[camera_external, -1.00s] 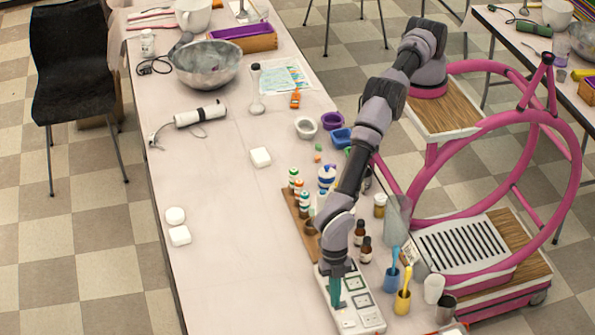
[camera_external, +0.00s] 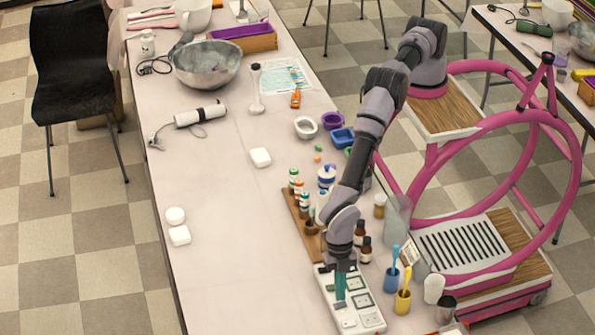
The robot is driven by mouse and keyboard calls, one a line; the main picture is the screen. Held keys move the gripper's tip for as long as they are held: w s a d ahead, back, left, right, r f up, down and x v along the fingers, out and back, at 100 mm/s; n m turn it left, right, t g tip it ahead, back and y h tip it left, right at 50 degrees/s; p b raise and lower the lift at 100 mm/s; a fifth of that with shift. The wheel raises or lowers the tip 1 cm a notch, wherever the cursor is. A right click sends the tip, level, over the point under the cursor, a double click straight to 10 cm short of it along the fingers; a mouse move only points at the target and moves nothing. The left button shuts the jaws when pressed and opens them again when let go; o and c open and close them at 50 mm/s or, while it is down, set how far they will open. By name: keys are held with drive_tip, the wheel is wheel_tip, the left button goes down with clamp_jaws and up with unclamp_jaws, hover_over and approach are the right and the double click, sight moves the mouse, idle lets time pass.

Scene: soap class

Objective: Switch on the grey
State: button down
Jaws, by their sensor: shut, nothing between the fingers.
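A white panel (camera_external: 369,315) with several square grey-green framed plates and small switches lies at the near end of the long table. My gripper (camera_external: 341,300) points down over the panel's left half, its teal fingers shut with nothing between them. The fingertips are at or just above the panel; I cannot tell whether they touch it. My fingers and wrist hide part of the panel. Which switch is the grey one, and its position, is too small to tell.
A wooden rack of small bottles (camera_external: 299,212) stands just behind the panel. Brown bottles (camera_external: 365,252), a blue cup (camera_external: 391,279) and a yellow cup (camera_external: 402,303) stand close on its right. The table (camera_external: 225,285) left of the panel is clear.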

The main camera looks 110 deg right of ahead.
drive_tip(key=w+v, duration=0.2)
drive_tip(key=v, duration=1)
drive_tip(key=shift+w+a, duration=0.3)
drive_tip(key=shift+a, duration=0.05)
drive_tip(key=shift+r, duration=0.1)
